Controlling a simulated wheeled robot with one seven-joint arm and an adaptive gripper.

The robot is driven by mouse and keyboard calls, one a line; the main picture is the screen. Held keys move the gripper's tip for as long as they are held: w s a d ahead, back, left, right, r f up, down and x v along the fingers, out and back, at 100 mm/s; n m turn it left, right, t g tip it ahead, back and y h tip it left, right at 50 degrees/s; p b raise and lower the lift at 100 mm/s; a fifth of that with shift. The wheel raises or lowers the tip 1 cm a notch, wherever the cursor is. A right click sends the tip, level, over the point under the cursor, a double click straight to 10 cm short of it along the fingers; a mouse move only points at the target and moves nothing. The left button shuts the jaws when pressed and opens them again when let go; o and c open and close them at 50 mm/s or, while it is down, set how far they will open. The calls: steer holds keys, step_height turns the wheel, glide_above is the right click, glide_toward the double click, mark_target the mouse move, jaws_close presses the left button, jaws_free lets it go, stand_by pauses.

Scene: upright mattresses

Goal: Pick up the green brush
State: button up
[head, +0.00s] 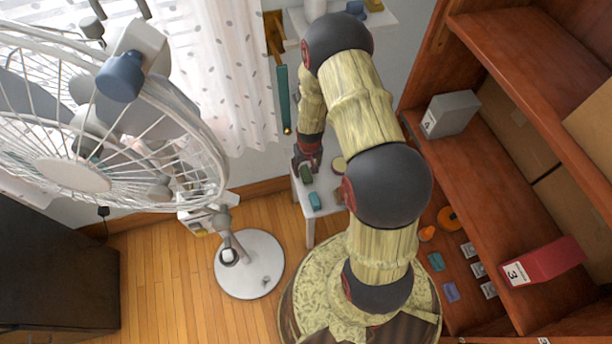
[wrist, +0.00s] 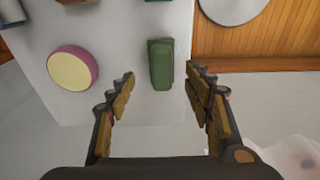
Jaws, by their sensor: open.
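The green brush (wrist: 161,64) is a dark green block lying on the white table (wrist: 110,100). In the wrist view it sits between and just beyond the tips of my open gripper (wrist: 160,78), with a gap on each side. In the head view the brush (head: 306,174) shows directly below my gripper (head: 305,160), partly close against it. The jaws hold nothing. I cannot tell how high the fingertips are above the table.
A round pink and yellow item (wrist: 73,70) lies left of the brush. A teal block (head: 315,201) lies nearer the table's front edge. A white fan (head: 85,165) stands left, and a wooden shelf (head: 480,175) stands right.

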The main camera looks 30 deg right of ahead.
mark_target(306, 172)
step_height(306, 172, down, 4)
steer(key=shift+a+b, duration=0.15)
steer(key=shift+b, duration=0.8)
steer(key=shift+w+f, duration=0.1)
steer(key=shift+f, duration=0.2)
steer(key=shift+c, duration=0.8)
steer(key=c, duration=1.1)
jaws_close()
steer(key=shift+r, duration=0.15)
